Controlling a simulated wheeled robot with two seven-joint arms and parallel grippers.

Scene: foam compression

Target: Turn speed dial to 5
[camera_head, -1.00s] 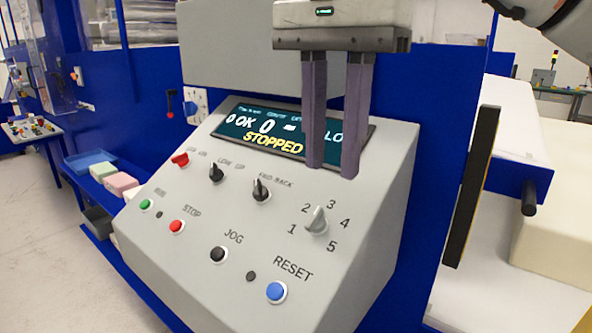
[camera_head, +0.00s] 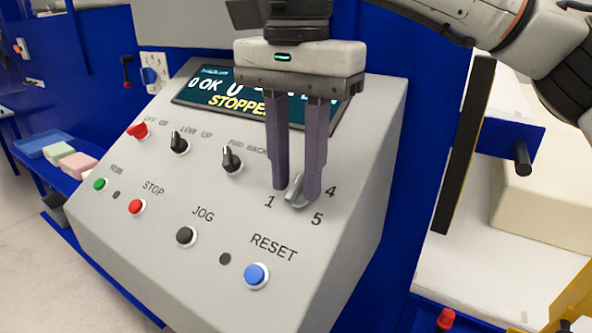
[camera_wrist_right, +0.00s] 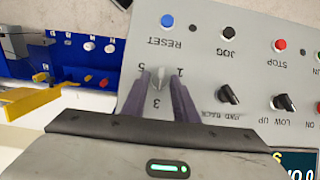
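The speed dial (camera_head: 295,188) is a small grey knob on the sloped grey control panel, ringed by numbers. In the head view 1, 4 and 5 show; 2 and 3 are hidden behind my fingers. My right gripper (camera_head: 295,192) points down at the panel, its two purple-grey fingers apart, one on each side of the dial. In the right wrist view the dial (camera_wrist_right: 158,80) sits between the fingertips (camera_wrist_right: 159,78), with small gaps seeming to show beside it. I cannot tell exactly which number the dial points at. My left gripper is out of view.
The panel's display (camera_head: 215,94) reads STOPPED and is partly covered by my right gripper. Black selector knobs (camera_head: 231,158) and a red one (camera_head: 138,130) sit left of the dial. The blue RESET button (camera_head: 256,274) and black JOG button (camera_head: 186,235) lie below it.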

